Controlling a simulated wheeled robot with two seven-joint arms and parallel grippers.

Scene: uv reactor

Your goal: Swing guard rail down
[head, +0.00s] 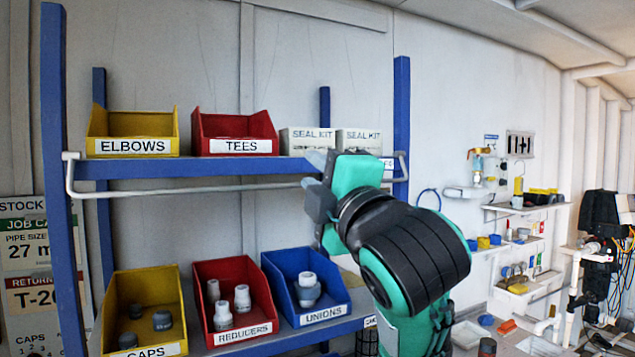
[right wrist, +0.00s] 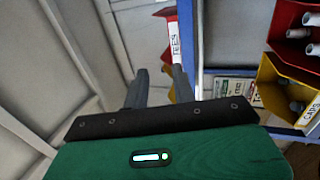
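The guard rail (head: 200,188) is a thin pale grey bar running across the front of the upper blue shelf. Its bent ends sit at the shelf's left (head: 69,172) and right (head: 402,168) sides, and the bar lies slightly below the shelf edge. My right gripper (head: 317,182) is at the right part of the rail, one finger above the bar's line and one below it. In the right wrist view its fingers (right wrist: 158,88) stand apart with a gap between them. The gripper hides part of the rail; contact cannot be told. My left gripper is not in view.
The upper shelf (head: 230,167) holds a yellow ELBOWS bin (head: 133,132), a red TEES bin (head: 235,132) and white SEAL KIT boxes (head: 307,140). Yellow, red and blue bins with fittings stand on the lower shelf. Blue uprights (head: 402,110) frame the rack.

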